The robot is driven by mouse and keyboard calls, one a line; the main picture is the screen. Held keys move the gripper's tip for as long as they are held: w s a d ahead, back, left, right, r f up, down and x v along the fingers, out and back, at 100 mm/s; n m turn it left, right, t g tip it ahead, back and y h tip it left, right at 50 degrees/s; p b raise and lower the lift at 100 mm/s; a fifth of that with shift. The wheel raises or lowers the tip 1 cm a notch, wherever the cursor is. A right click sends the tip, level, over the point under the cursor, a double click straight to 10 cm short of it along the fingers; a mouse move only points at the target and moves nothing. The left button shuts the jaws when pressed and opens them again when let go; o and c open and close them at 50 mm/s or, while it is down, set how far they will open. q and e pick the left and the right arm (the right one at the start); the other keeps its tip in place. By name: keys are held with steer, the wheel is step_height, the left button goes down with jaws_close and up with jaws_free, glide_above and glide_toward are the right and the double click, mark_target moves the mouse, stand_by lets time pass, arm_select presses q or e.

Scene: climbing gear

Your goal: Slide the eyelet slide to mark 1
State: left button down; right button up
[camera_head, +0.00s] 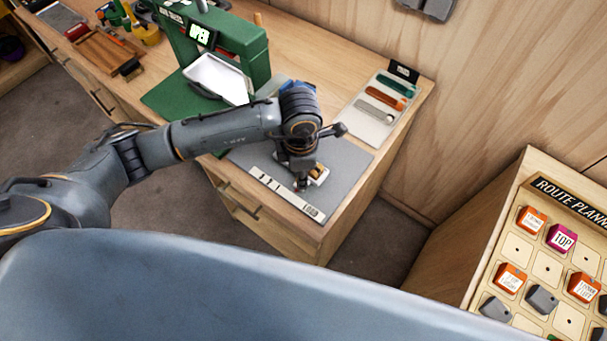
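A pale strip (284,193) with small marks and the word LOAD at its right end lies along the front edge of a grey mat (345,160) on the workbench. A small pale block with a brown part (319,174), which may be the eyelet slide, sits just behind the strip near the LOAD end. My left gripper (301,184) points down at this block, close beside or on it. The gripper and wrist hide part of the block, and its fingers are too small to read as open or shut. My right gripper is not in view.
A green press-like machine (240,38) with a white tray (217,78) stands left of the mat. A light board with tools (368,118) lies behind it. A route planner board with tiles (516,250) stands at the right. The mat's right part is clear.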

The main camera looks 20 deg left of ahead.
arm_select(q)
steer(key=a, duration=0.1)
steer(key=w+a+b, duration=0.1)
steer(key=a, duration=0.2)
steer(key=shift+w+a, duration=0.1)
steer(key=shift+w, duration=0.15)
steer(key=c, duration=1.1)
jaws_free()
steer(key=shift+c, duration=0.2)
steer(key=shift+r, duration=0.15)
step_height(320, 180, up, 12)
steer(key=shift+s+f, duration=0.1)
steer(key=shift+f, duration=0.1)
